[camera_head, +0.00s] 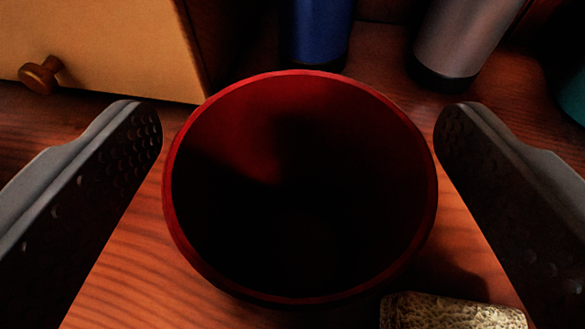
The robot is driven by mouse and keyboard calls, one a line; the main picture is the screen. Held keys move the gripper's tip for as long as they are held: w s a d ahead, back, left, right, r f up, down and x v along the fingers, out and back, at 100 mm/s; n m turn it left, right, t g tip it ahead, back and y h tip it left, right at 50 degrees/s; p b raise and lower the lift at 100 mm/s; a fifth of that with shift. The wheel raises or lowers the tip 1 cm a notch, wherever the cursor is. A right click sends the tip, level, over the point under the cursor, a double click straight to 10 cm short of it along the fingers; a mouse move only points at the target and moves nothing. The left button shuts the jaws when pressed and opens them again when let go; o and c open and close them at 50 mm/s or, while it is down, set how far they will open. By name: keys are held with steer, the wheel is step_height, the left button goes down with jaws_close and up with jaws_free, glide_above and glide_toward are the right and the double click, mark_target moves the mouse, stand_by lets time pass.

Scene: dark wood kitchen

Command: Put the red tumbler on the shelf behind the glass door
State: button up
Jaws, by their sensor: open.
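The red tumbler (300,84) stands upright on the wood surface in the middle of the view, with its open mouth toward the camera. Its inside is dark and looks empty. My gripper (298,130) is open, with one finger to the left of the tumbler and one to the right. A gap shows between each fingertip and the rim, so I cannot see either finger touching it. The shelf and the glass door are not in view.
A pale yellow box or drawer front with a round wooden knob (40,75) stands at the back left. Behind the tumbler are a blue cylinder (318,30) and a grey one (465,38). A teal object (573,95) is at the right edge. A rough tan block (450,312) lies at the front right.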

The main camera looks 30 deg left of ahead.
steer(key=shift+x, duration=1.2)
steer(key=shift+c, duration=0.2)
steer(key=c, duration=1)
steer(key=shift+r, duration=0.1)
steer(key=shift+c, duration=0.2)
step_height(320, 180, up, 10)
